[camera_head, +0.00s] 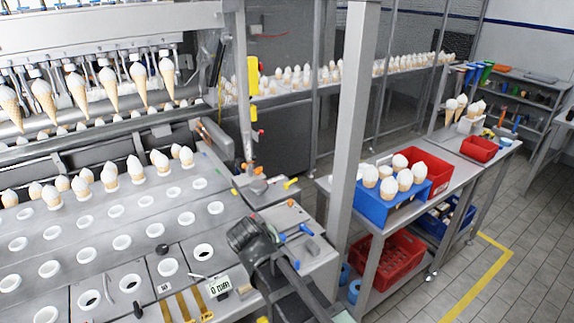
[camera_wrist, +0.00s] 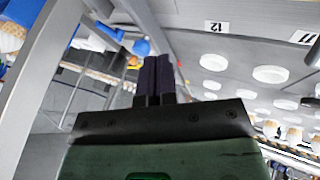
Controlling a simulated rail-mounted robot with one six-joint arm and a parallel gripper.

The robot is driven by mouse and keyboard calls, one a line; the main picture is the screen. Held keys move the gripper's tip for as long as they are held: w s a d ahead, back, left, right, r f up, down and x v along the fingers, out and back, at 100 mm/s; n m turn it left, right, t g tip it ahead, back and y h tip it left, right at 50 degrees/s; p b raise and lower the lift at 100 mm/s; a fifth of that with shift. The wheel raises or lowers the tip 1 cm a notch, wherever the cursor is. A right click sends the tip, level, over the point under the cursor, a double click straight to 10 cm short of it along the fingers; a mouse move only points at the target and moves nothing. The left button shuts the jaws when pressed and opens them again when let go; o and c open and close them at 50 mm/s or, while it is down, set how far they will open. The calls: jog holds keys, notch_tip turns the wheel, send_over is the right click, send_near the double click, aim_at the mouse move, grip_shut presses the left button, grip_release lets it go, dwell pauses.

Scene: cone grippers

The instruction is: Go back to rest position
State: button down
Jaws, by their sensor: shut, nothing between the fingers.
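My gripper shows in the wrist view (camera_wrist: 160,68) as two dark fingers pressed together with nothing between them. In the head view my arm's dark end (camera_head: 252,240) is over the right part of the machine deck, near its front right corner. The fingertips are hard to make out there. The deck (camera_head: 140,240) has rows of white ring holders, most of them empty. Several ice cream cones (camera_head: 108,177) stand in the back rows.
A grey post (camera_head: 352,120) stands right of my arm. Beyond it a metal table (camera_head: 440,195) carries a blue crate (camera_head: 385,208) with cones and a red crate (camera_head: 432,170). More cones (camera_head: 77,88) hang from the machine at the upper left. Open floor (camera_head: 520,210) lies at the right.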

jog(key=s+g, duration=0.1)
jog(key=s+d+f, duration=0.1)
jog(key=shift+s+d+f+g, duration=0.1)
jog(key=shift+s+d+g, duration=0.05)
jog(key=shift+s+g, duration=0.25)
jog(key=s+d+f+m+g+y, duration=0.1)
jog(key=s+d+m+g, duration=0.1)
jog(key=d, duration=1)
jog(key=s+d+m+g+y, duration=0.1)
jog(key=s+d+m+g, duration=0.2)
jog(key=d, duration=0.9)
jog(key=shift+s+d+f+m, duration=0.4)
jog(key=shift+m, duration=0.2)
jog(key=c, duration=1.8)
grip_release()
